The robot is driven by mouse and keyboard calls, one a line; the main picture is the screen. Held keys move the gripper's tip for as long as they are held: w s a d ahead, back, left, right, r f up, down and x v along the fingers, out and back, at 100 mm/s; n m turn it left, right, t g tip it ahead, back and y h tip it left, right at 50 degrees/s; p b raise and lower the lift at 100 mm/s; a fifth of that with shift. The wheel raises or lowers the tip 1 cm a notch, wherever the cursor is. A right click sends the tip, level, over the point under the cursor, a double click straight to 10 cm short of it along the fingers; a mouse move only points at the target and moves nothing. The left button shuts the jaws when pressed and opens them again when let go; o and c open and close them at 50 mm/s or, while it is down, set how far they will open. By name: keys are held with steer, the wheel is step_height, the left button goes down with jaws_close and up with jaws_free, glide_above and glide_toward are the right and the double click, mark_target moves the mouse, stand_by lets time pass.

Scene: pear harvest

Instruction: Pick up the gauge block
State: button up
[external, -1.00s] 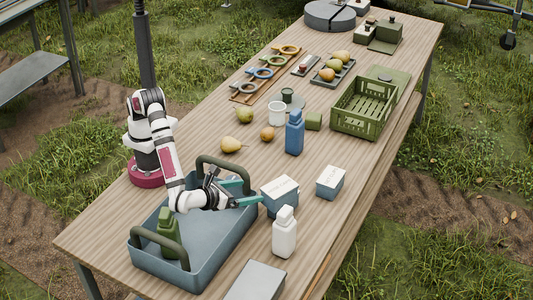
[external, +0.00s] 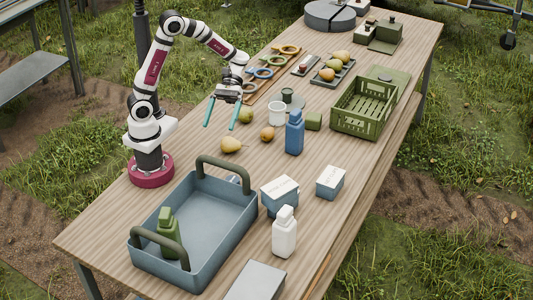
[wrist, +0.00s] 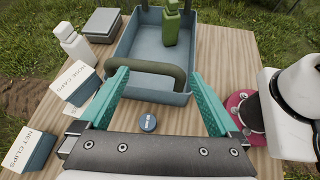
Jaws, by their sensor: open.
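No thing is clearly recognisable as the gauge block. A wooden board (external: 247,97) with several coloured rings lies near the table's back-left edge. A small dark blue disc with lettering (wrist: 148,122) lies on the table by the tote's near end in the wrist view. My gripper (external: 219,127) is open and empty, held above the table left of the pears. Its teal fingers also frame the wrist view (wrist: 159,73), with the disc lower in the picture between them.
The blue-grey tote (external: 205,262) with green handles holds a green bottle (external: 168,232). Beside it are two labelled boxes (external: 281,203) (external: 330,189) and a white bottle (external: 285,239). A blue bottle (external: 294,138), white cup (external: 277,113), loose pears (external: 232,145) and green crate (external: 363,122) stand farther back.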

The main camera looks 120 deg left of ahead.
mark_target(232, 176)
steer(key=a+f+n+t, duration=0.1)
steer(key=f, duration=0.6)
steer(key=w+a+f+n+t, duration=0.1)
steer(key=f+n+t, duration=0.1)
steer(key=f, duration=0.5)
steer(key=a+f+n+t, duration=0.1)
steer(key=f+n, duration=0.1)
steer(key=f, duration=0.5)
steer(key=shift+w+a+f+t, duration=0.2)
steer(key=shift+f+t, duration=0.05)
steer(key=shift+t, duration=0.15)
steer(key=x, duration=0.5)
steer(key=shift+f, duration=0.4)
steer(key=c, duration=1.5)
